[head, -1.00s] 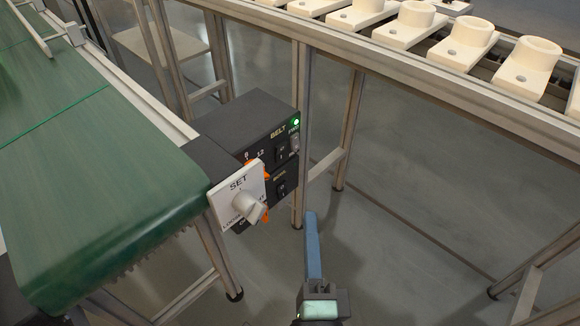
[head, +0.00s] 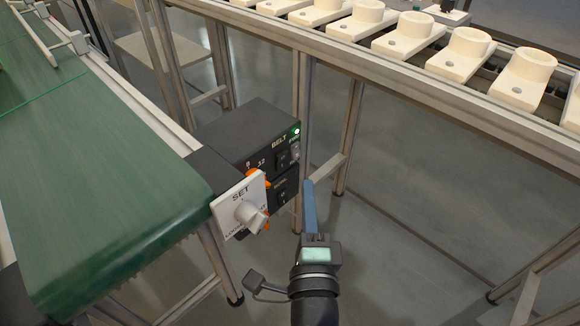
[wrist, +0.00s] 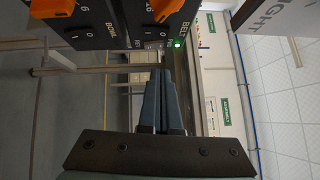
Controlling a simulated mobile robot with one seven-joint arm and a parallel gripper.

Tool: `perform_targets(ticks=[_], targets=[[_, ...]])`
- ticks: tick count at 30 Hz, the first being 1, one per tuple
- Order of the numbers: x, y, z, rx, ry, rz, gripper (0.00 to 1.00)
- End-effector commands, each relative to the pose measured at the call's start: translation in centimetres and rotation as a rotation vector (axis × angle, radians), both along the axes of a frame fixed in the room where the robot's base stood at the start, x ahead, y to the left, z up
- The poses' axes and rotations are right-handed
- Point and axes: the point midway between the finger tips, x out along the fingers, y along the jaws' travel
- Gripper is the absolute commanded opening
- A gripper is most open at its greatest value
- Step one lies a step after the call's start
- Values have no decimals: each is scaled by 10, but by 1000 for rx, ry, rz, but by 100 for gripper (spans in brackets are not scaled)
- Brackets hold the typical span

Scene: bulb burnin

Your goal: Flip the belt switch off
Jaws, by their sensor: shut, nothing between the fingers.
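The black control box (head: 240,130) sits at the end of the green conveyor belt. Its upper panel is labelled BELT, with a lit green lamp (head: 296,131) and a dark belt switch (head: 282,158) below the label. My gripper (head: 309,182) is shut and empty, its blue-grey fingers pointing up just right of the box's lower panel. In the wrist view my fingers (wrist: 163,85) are together, and the box's panels (wrist: 120,25) appear sideways at the top with the BELT lamp lit near the fingertips. I cannot tell whether the fingers touch the box.
The green belt (head: 110,190) fills the left. A rail (head: 420,100) carrying several cream holders (head: 410,35) crosses the upper right. The grey floor (head: 420,220) lies open at right.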

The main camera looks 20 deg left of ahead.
Motion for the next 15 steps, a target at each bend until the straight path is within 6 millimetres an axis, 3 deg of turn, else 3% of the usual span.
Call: perform_targets(ticks=[5, 9, 15], targets=[[25, 15, 5, 2, -2, 2, 0], [30, 33, 8, 1, 0, 2, 0], [35, 46, 8, 0, 0, 0, 0]])
